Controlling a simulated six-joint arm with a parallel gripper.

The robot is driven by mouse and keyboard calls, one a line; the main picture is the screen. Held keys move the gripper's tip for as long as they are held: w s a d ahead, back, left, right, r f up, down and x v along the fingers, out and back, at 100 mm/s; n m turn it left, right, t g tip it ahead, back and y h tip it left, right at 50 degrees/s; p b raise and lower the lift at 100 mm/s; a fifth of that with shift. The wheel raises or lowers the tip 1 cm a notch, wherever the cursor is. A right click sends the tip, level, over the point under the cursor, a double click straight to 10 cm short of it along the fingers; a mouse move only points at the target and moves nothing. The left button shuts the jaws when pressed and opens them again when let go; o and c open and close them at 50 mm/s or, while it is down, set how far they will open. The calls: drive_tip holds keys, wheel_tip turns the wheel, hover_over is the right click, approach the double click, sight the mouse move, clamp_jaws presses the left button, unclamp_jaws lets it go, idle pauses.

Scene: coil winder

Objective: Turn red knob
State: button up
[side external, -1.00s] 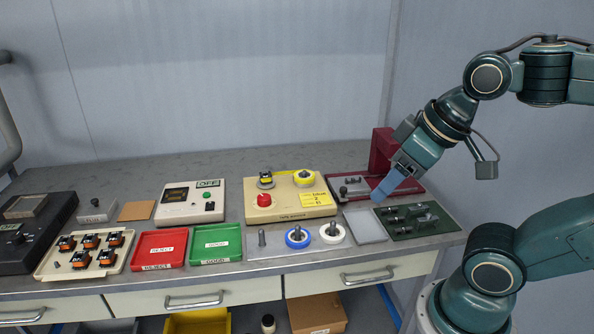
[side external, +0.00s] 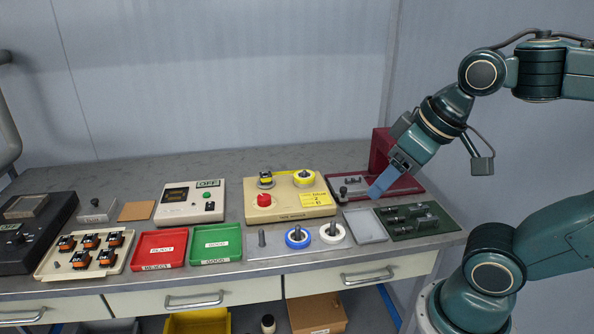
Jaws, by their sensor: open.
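The red knob (side external: 264,200) stands on the front left of the cream winder box (side external: 290,208), near the middle of the bench. My gripper (side external: 380,188), with blue fingers, is to the right of the box, in front of the dark red press (side external: 384,150). It is apart from the knob and holds nothing that I can see. The gap between its fingers is hard to make out from this side.
A red tray (side external: 139,262) and a green tray (side external: 196,256) lie left of the box. Blue and white spools (side external: 297,237) stand on pegs in front of it. A grey plate (side external: 366,226) and a green fixture mat (side external: 440,220) lie at the right, below my gripper.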

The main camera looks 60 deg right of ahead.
drive_tip(key=w+d+r+m+g+h, duration=0.1)
drive_tip(key=w+d+r+m, duration=0.15)
drive_tip(key=w, duration=0.75)
drive_tip(key=m+g+h, duration=0.2)
drive_tip(key=m+h, duration=0.1)
drive_tip(key=m, duration=0.6)
hover_over(264, 197)
drive_tip(key=s+a, duration=0.3)
drive_tip(key=a, duration=0.2)
wheel_tip(264, 197, down, 15)
drive_tip(key=shift+w+f, duration=0.1)
drive_tip(key=shift+f, duration=0.05)
drive_tip(key=shift+f, duration=0.1)
drive_tip(key=shift+s+x, duration=0.1)
drive_tip(key=shift+x, duration=3.3)
drive_tip(key=shift+s+x, duration=0.15)
drive_tip(key=shift+x, duration=3.2)
drive_tip(key=shift+f, duration=0.1)
